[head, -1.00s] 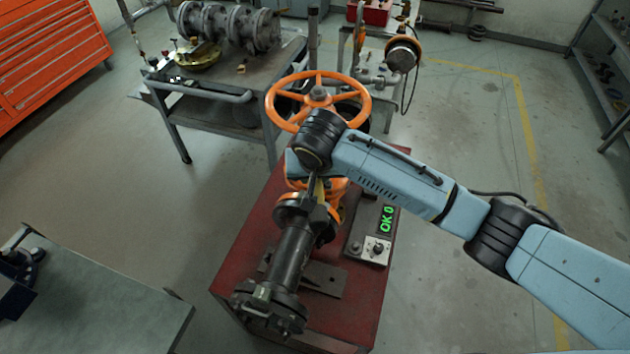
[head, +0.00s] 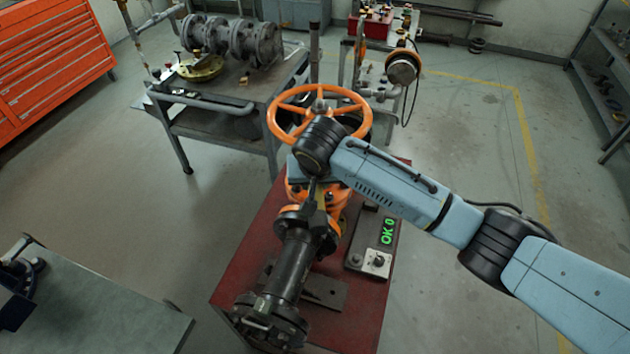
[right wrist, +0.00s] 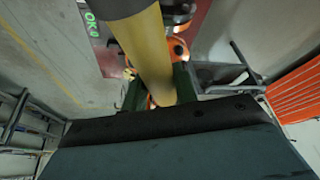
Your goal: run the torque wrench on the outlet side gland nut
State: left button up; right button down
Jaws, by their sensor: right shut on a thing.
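The gate valve stands on a red bench, with an orange handwheel (head: 319,93) on top, an orange body (head: 333,200) and a dark flanged pipe (head: 290,265) toward the front. My right arm crosses in front of the valve. My right gripper (right wrist: 160,92) is shut on the yellow handle of the torque wrench (right wrist: 143,45). In the head view my wrist hides most of the wrench and the gland nuts, so I cannot tell whether the wrench sits on a nut. My left gripper is out of view.
A box with a green display reading "OK 0" (head: 388,231) sits on the red bench (head: 240,290), right of the pipe. A grey table (head: 110,315) is at front left. A cart (head: 225,125) with flanged parts stands behind. Floor is clear at right.

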jog(key=shift+f, duration=0.1)
dwell(0.6)
jog(key=shift+f+b, duration=0.35)
jog(key=shift+f, duration=0.55)
jog(key=shift+f+p, duration=0.1)
jog(key=shift+p, duration=0.3)
jog(key=shift+f, duration=0.4)
dwell(1.3)
jog(key=shift+r, duration=0.35)
dwell(0.7)
jog(key=shift+w+r, duration=0.1)
jog(key=shift+r, duration=1.2)
jog(key=s, duration=1.4)
dwell(0.5)
jog(key=shift+f, duration=0.1)
